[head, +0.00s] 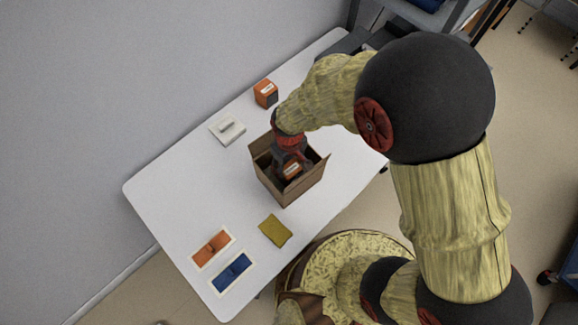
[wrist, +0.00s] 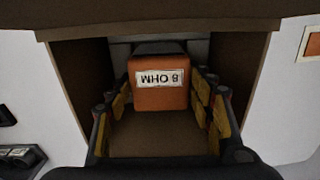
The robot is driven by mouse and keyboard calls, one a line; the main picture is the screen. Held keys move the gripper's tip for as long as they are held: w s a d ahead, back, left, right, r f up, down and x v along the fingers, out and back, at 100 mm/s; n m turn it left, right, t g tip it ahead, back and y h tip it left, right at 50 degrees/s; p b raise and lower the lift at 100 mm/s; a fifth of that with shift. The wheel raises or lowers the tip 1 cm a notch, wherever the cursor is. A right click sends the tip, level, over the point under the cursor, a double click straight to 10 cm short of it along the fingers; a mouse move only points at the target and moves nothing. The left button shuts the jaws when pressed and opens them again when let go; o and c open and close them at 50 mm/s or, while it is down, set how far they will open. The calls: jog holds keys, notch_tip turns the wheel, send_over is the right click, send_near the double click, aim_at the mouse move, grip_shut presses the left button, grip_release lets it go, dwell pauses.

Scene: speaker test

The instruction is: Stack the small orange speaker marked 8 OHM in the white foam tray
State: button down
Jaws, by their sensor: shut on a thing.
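The small orange speaker (wrist: 160,97) has a white label reading 8 OHM, upside down in the wrist view. It is inside the open cardboard box (head: 287,190), and its orange face also shows in the head view (head: 291,168). My gripper (wrist: 161,82) reaches down into the box and is shut on the speaker, one finger at each side. The speaker's underside is hidden. A flat white square piece (head: 222,137) with a raised grey bar lies left of the box. I cannot tell whether it is the foam tray.
Another orange, labelled block (head: 265,93) stands at the back. White-rimmed orange (head: 211,248) and blue (head: 232,272) panels lie at the table's lower left end. A mustard cloth (head: 275,230) lies in front of the box.

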jog(key=shift+f, duration=0.3)
jog(key=c, duration=0.8)
grip_release()
jog(key=shift+o, duration=0.2)
jog(key=shift+r, duration=0.15)
notch_tip(320, 180, up, 12)
jog(key=p, duration=0.3)
jog(key=w+d+r+m+t, duration=0.1)
jog(key=d+r+m, duration=0.1)
jog(key=d+r, duration=0.5)
jog(key=d+r+m+t, duration=0.15)
jog(key=d+r, duration=0.25)
jog(key=r, duration=0.5)
jog(key=s+d+r+m+t, duration=0.3)
jog(key=s+d+r+m, duration=0.2)
jog(key=s+d+r, duration=0.3)
jog(key=d+r, duration=0.1)
jog(key=d, duration=0.2)
jog(key=shift+s+d+r, duration=0.25)
jog(key=shift+d+r, duration=0.15)
